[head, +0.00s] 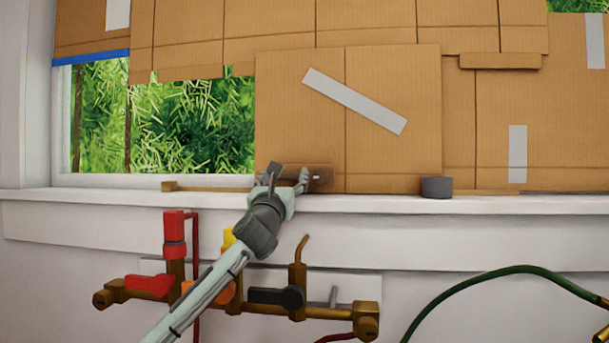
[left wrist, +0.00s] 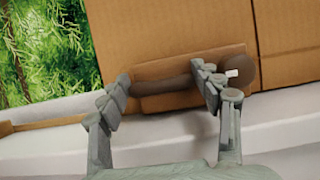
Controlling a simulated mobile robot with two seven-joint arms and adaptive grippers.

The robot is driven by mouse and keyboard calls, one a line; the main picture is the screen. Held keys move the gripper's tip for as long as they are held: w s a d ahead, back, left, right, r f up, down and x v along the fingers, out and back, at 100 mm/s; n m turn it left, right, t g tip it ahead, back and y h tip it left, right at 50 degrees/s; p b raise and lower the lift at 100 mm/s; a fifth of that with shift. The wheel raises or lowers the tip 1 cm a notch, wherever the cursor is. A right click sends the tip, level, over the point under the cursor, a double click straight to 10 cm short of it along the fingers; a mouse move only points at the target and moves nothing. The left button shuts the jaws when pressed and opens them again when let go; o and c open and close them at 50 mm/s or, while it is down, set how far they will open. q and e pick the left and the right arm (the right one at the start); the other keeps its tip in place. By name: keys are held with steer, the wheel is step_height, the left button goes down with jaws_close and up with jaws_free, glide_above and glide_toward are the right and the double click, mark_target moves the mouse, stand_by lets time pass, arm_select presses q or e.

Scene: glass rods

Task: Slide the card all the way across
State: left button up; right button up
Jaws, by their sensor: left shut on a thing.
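The card (head: 390,90) is a large brown cardboard panel with a diagonal grey tape strip, standing at the sill in front of the window. It also shows in the left wrist view (left wrist: 185,35). Window glass with green leaves is uncovered to its left. A brown handle (head: 319,178) is fixed low on the card's left part; it also shows in the left wrist view (left wrist: 165,86). My left gripper (head: 287,180) is shut on this handle, its fingers on either side of the bar in the left wrist view (left wrist: 163,79). My right gripper is not in view.
A wooden strip (head: 205,187) lies along the sill (head: 110,197) left of the card. A dark grey cylinder (head: 437,187) stands at the card's lower right corner. Brass pipes with valves (head: 255,307) are below the sill. A green hose (head: 440,295) curves at lower right.

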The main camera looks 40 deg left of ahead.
arm_select(q)
steer(key=shift+f, duration=0.1)
steer(key=o, duration=1.4)
steer(key=v, duration=1.2)
steer(key=shift+c, duration=0.3)
